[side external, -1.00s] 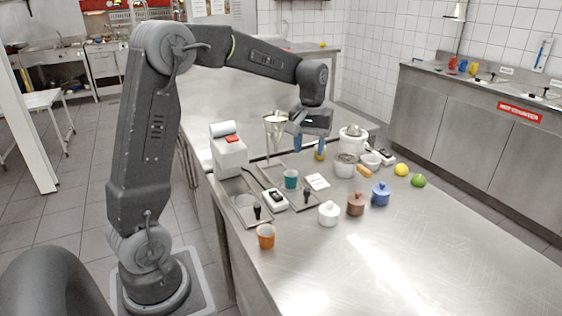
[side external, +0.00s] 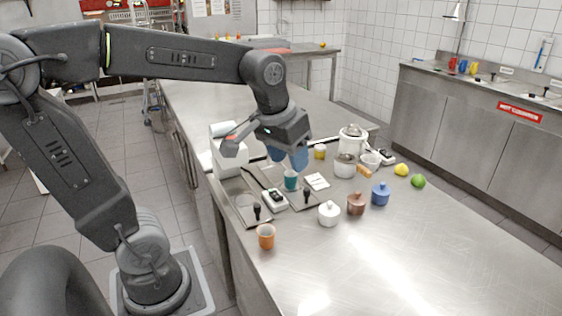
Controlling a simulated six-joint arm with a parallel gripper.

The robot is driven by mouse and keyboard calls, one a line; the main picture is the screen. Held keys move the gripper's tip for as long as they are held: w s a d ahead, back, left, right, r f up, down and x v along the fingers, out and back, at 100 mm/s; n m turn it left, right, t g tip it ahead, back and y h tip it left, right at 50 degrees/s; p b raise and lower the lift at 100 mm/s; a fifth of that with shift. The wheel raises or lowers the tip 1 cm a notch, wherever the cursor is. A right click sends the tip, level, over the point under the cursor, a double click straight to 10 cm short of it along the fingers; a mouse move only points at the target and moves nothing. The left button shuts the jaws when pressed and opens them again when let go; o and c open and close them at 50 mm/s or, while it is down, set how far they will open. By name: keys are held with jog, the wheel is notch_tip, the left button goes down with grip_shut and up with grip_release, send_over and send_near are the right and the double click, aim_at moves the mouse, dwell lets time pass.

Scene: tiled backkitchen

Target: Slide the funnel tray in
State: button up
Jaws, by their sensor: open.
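Two flat metal trays with upright black handles lie side by side on the steel counter. The right tray (side external: 303,208), the one below where the funnel stood, has its handle (side external: 307,194) at its front end. A teal cup (side external: 291,181) stands on it. The left tray (side external: 241,188) has a round plate and its own handle (side external: 257,212). My gripper (side external: 287,157), with blue fingertips, is open and empty just above and behind the teal cup. The clear funnel on its stand is hidden behind my gripper and wrist.
A white machine (side external: 227,158) stands left of my gripper. A small switch box (side external: 274,198) sits between the trays. An orange cup (side external: 266,236) and lidded pots in white (side external: 329,213), brown (side external: 356,203) and blue (side external: 380,194) stand in front. The front right counter is clear.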

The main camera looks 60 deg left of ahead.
jog(key=shift+s+d+f+m+t, duration=0.1)
jog(key=shift+s+d+m+t, duration=0.1)
jog(key=shift+s+d, duration=0.3)
jog(key=shift+s+d+m+t, duration=0.1)
jog(key=shift+s+d+m, duration=0.1)
jog(key=shift+s, duration=0.45)
